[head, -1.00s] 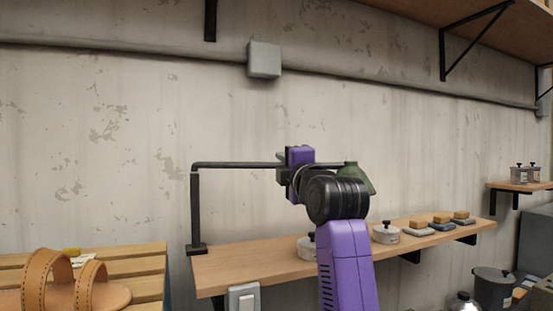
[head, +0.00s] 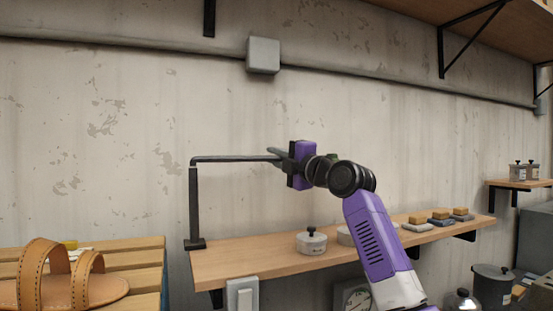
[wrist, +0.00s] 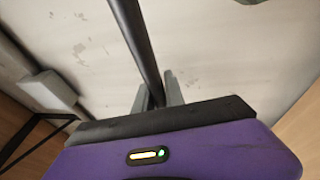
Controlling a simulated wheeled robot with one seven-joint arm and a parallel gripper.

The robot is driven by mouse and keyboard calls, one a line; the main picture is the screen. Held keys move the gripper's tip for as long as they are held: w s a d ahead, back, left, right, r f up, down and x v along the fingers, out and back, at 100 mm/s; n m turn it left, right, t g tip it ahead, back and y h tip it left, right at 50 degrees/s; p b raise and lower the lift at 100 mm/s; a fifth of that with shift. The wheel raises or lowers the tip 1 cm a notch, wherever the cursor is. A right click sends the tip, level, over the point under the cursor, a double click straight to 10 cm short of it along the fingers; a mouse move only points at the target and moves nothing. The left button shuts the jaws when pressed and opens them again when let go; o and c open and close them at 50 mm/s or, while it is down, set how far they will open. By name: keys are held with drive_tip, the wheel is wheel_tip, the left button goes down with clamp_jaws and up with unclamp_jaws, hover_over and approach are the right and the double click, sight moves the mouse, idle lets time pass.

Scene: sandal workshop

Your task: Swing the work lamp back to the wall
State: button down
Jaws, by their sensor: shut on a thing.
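The work lamp has a black upright post (head: 194,205) on the left end of a wooden wall shelf and a thin dark horizontal arm (head: 230,159) running right. My gripper (head: 277,155) is shut on this arm. In the wrist view the lamp's arm (wrist: 135,35) passes down between the two grey fingers of my gripper (wrist: 157,92). The green lamp head is mostly hidden behind my gripper and wrist in the head view.
The wall shelf (head: 255,262) holds grey lidded jars (head: 311,243) and several small blocks. A leather sandal (head: 45,280) lies on a slatted bench at left. A grey wall box (head: 263,55) and an upper shelf (head: 480,25) are above. The wall around the lamp is bare.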

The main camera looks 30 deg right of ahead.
drive_tip(key=shift+f, duration=0.1)
drive_tip(key=c, duration=1.4)
unclamp_jaws()
drive_tip(key=b+v, duration=0.3)
drive_tip(key=v, duration=0.4)
drive_tip(key=shift+s, duration=0.4)
